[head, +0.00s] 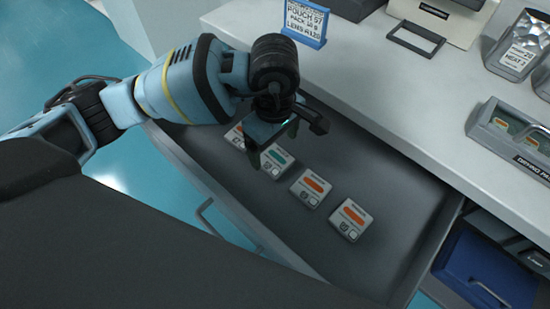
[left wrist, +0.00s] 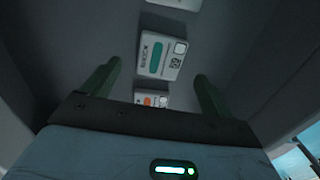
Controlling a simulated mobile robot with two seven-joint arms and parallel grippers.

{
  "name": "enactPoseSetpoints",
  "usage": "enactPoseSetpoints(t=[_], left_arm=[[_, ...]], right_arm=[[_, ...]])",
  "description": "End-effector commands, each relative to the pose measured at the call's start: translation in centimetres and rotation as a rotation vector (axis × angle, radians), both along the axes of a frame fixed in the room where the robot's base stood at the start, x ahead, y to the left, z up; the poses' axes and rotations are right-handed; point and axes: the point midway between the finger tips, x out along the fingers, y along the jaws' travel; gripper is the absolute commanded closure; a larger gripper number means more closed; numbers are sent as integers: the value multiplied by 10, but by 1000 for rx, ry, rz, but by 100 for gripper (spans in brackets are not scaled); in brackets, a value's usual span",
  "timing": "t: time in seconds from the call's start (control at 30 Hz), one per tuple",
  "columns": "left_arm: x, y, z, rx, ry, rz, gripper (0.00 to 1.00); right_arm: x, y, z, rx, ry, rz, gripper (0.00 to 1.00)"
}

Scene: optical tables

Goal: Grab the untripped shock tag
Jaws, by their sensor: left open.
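The shock tags are small pale square blocks lying in an open grey drawer. One tag, with a teal bar (head: 277,161), lies between orange-barred ones; it also shows in the left wrist view (left wrist: 160,57), ahead of the fingers. Orange-barred tags lie to its right (head: 311,187) (head: 350,220), and another (head: 234,136) is partly hidden at its left. My left gripper (head: 282,142) is open and empty above the drawer, over the teal tag and partly covering it. In the left wrist view its two fingers (left wrist: 156,82) are spread apart. My right gripper is not in view.
The drawer (head: 410,190) has bare floor to the right of the tags. Above it is a white counter (head: 370,90) with a blue sign (head: 305,20), a grey tray (head: 515,135) and clear bins (head: 517,50). A blue bin (head: 490,270) stands below at right.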

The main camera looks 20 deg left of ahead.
Motion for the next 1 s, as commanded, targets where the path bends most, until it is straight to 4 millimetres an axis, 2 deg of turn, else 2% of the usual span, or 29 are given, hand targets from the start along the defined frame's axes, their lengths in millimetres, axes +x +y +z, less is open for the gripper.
enactPoseSetpoints(t=[0.1,0.23,0.57,0.93,1.0], left_arm=[[-2,-1,-20,1,5,-1,15],[-2,-1,-35,1,3,0,15],[-1,-1,-41,0,0,-1,15],[-1,-1,-41,0,0,-1,62],[-1,-1,-41,0,0,-1,63]], right_arm=[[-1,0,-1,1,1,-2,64],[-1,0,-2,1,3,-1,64],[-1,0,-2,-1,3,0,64],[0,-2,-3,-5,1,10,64],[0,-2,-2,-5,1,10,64]])
